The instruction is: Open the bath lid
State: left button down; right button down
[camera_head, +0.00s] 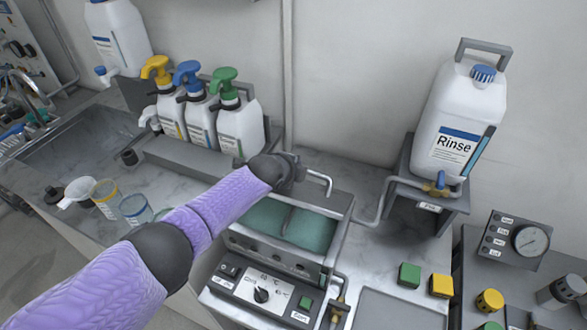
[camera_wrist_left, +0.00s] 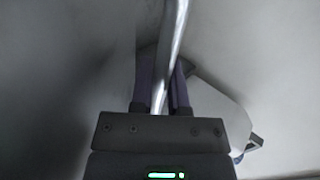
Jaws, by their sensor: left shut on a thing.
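The bath (camera_head: 232,243) stands on the counter in the middle of the head view, with its control panel in front. Teal liquid (camera_head: 312,229) shows inside it, so the top is at least partly uncovered. A bent silver bar (camera_head: 322,178) sticks out to the right of my left gripper (camera_head: 292,172), above the bath's back edge. In the left wrist view the silver bar (camera_wrist_left: 174,45) runs between the fingers of my left gripper (camera_wrist_left: 162,85), which is shut on it. My gripper and arm hide part of the bath's back left; I cannot clearly make out the lid panel.
Pump bottles (camera_head: 240,128) stand in a rack behind left. A Rinse jug (camera_head: 457,120) sits on a raised stand to the right, with a pipe near the bath. Cups (camera_head: 135,208) and a funnel are at left. Green and yellow blocks (camera_head: 410,275) lie front right.

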aim_at(280, 190)
pick_arm(q)
jog(key=c, duration=0.7)
grip_release()
jog(key=shift+c, duration=0.2)
jog(key=shift+o, duration=0.6)
pick_arm(e)
jog(key=shift+a, duration=0.45)
pick_arm(q)
jog(key=p+v, duration=0.3)
jog(key=v, duration=0.1)
jog(key=shift+w+r+p, duration=0.15)
jog(key=shift+w+p, duration=0.05)
jog(key=shift+p, duration=0.15)
jog(key=p+v, duration=0.2)
jog(key=v, duration=0.3)
jog(key=shift+s, duration=0.25)
jog(key=shift+s+a+r, duration=0.1)
jog(key=shift+s+r, duration=0.05)
jog(key=shift+s, duration=0.1)
pick_arm(e)
notch_tip(280, 190, up, 6)
jog(key=shift+w+a, duration=0.15)
